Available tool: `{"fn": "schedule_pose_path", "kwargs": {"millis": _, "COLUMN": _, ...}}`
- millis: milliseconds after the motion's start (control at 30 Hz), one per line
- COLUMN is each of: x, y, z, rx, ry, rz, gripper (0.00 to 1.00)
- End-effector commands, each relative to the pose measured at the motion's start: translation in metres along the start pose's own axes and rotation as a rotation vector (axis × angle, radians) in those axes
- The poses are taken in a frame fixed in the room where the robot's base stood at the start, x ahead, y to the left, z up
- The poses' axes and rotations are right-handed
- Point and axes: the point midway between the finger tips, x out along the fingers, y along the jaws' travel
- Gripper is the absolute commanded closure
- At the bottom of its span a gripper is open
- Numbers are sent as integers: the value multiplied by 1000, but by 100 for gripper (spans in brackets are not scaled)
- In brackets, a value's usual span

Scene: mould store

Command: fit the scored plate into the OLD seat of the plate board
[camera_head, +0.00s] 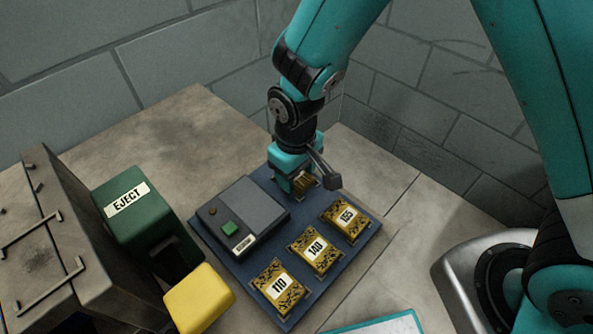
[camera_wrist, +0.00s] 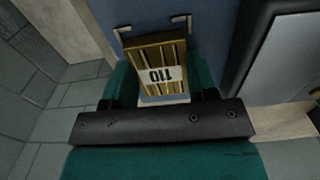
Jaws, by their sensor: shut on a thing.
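My gripper (camera_head: 301,186) points down over the far corner of the blue plate board (camera_head: 357,247). In the wrist view my gripper (camera_wrist: 160,90) is shut on a yellow-brown plate with straight dark grooves, the scored plate (camera_wrist: 153,54). Its white label reads like 110 upside down. The scored plate (camera_head: 306,181) is partly hidden by the gripper in the head view. Metal corner brackets (camera_wrist: 207,19) on the blue board lie just past the plate's far edge. I cannot tell whether the plate touches the board. No OLD label is readable.
Three dark-patterned yellow plates, 110 (camera_head: 278,287), 140 (camera_head: 316,250) and 155 (camera_head: 345,219), sit along the board. A grey unit (camera_head: 254,207) with a green button stands beside my gripper. A green EJECT box (camera_head: 137,222), yellow block (camera_head: 199,300) and metal cabinet (camera_head: 50,245) stand left.

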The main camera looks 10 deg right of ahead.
Motion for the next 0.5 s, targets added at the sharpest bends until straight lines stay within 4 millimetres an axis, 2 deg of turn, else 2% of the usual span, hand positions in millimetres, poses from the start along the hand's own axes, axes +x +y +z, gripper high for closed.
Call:
{"fn": "schedule_pose_path", "kwargs": {"millis": 267, "x": 5, "y": 0, "z": 0, "rx": 0, "ry": 1, "rz": 0, "gripper": 86}}
{"fn": "schedule_pose_path", "kwargs": {"millis": 300, "x": 4, "y": 0, "z": 0, "rx": 0, "ry": 0, "rz": 0, "gripper": 38}}
{"fn": "schedule_pose_path", "kwargs": {"millis": 367, "x": 4, "y": 0, "z": 0, "rx": 0, "ry": 0, "rz": 0, "gripper": 24}}
{"fn": "schedule_pose_path", "kwargs": {"millis": 500, "x": 4, "y": 0, "z": 0, "rx": 0, "ry": 0, "rz": 0, "gripper": 22}}
